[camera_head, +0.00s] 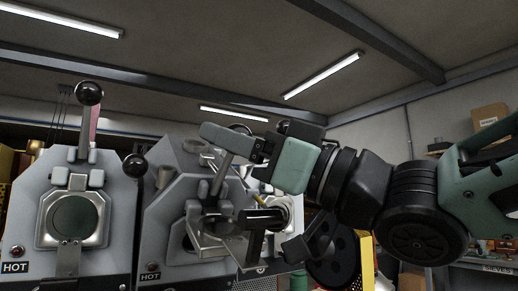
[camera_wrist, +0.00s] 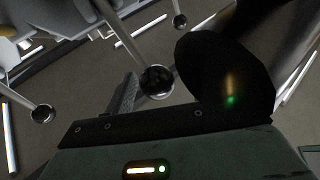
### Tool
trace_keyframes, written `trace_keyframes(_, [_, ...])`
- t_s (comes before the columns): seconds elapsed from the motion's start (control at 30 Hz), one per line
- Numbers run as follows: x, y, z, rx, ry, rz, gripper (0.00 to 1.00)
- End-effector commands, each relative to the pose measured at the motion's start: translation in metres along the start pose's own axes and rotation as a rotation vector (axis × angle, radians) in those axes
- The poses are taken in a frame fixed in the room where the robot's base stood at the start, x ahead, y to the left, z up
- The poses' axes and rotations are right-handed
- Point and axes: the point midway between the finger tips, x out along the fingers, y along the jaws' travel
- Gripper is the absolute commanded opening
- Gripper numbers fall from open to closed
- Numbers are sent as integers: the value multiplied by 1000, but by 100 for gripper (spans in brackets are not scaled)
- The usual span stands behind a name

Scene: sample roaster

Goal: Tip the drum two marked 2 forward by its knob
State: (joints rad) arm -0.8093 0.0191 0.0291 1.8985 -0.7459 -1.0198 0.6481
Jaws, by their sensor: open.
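My gripper (camera_head: 228,143) reaches in from the right in the head view, over the upper part of the middle roaster (camera_head: 165,225). A metal lever (camera_head: 222,172) rises from that roaster to my fingers; its top is hidden there. No number 2 is readable on it. In the wrist view, a dark round knob (camera_wrist: 157,81) on a lever rod lies in the gap between my open fingers (camera_wrist: 160,66). I cannot tell whether either finger touches it.
The left roaster (camera_head: 30,215) has an upright lever with a black knob (camera_head: 89,93). Another black knob (camera_head: 135,165) stands between the two roasters. A black handle (camera_head: 263,217) sits below my gripper. A cardboard box (camera_head: 489,116) is at the far right.

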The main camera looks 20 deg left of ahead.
Motion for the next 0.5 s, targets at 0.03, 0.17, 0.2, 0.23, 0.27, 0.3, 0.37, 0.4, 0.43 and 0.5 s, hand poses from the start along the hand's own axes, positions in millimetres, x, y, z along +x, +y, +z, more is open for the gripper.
trace_keyframes(0.03, [0,0,0,0,0,1,56])
trace_keyframes(0.17, [-1,1,-1,-1,1,2,56])
trace_keyframes(0.2, [-3,1,0,-1,1,2,56])
trace_keyframes(0.23, [-5,1,0,-1,1,2,56])
trace_keyframes(0.27, [-8,1,0,-1,1,2,56])
trace_keyframes(0.3, [-13,1,0,-2,1,2,56])
trace_keyframes(0.37, [-23,1,0,-1,1,4,56])
trace_keyframes(0.4, [-31,1,0,-1,1,5,56])
trace_keyframes(0.43, [-38,1,1,-1,1,5,56])
trace_keyframes(0.5, [-55,1,1,-4,0,5,56])
